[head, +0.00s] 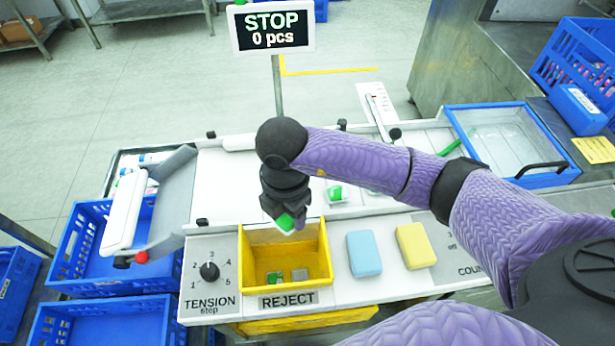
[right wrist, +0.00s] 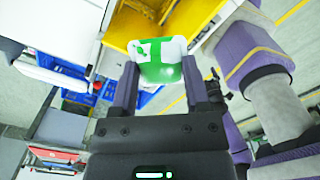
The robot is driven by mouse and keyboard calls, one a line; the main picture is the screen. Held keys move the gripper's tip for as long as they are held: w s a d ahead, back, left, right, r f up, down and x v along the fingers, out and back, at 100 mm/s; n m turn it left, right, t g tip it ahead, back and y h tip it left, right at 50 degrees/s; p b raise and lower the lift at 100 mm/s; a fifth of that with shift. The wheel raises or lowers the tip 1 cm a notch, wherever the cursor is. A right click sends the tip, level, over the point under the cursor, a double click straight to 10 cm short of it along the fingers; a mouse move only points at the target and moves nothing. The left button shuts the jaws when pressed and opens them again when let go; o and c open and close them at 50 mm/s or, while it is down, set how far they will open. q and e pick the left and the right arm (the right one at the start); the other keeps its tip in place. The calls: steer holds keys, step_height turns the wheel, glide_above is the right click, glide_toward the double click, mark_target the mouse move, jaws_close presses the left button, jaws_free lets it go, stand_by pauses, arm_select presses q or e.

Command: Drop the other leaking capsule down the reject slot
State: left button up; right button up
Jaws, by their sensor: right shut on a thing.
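My right gripper (head: 283,212) is shut on a green and white capsule (head: 286,222) above the yellow reject bin (head: 326,255). In the right wrist view the capsule (right wrist: 160,62) sits between the two fingers, with green marks on its white part and a green lower part. The bin's yellow edge (right wrist: 118,28) shows behind it. The bin is labelled REJECT, and a few small green and grey pieces (head: 276,277) lie inside it. A separate slot opening cannot be made out. My left gripper is not in view.
Another green and white piece (head: 335,193) lies on the white deck behind my arm. A blue block (head: 364,254) and a yellow block (head: 415,246) lie right of the bin. The tension knob (head: 209,271) is left of it. A sign (head: 272,27) reads STOP, 0 pcs.

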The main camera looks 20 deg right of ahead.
mark_target(290, 229)
steer(key=shift+s+a+f, duration=0.1)
steer(key=shift+a, duration=0.15)
steer(key=f+b, duration=0.5)
steer(key=b, duration=0.1)
steer(key=shift+d+f, duration=0.2)
steer(key=shift+f, duration=0.2)
steer(key=o, duration=1.3)
step_height(290, 229, up, 10)
steer(key=shift+f+p, duration=0.1)
steer(key=shift+p, duration=1.15)
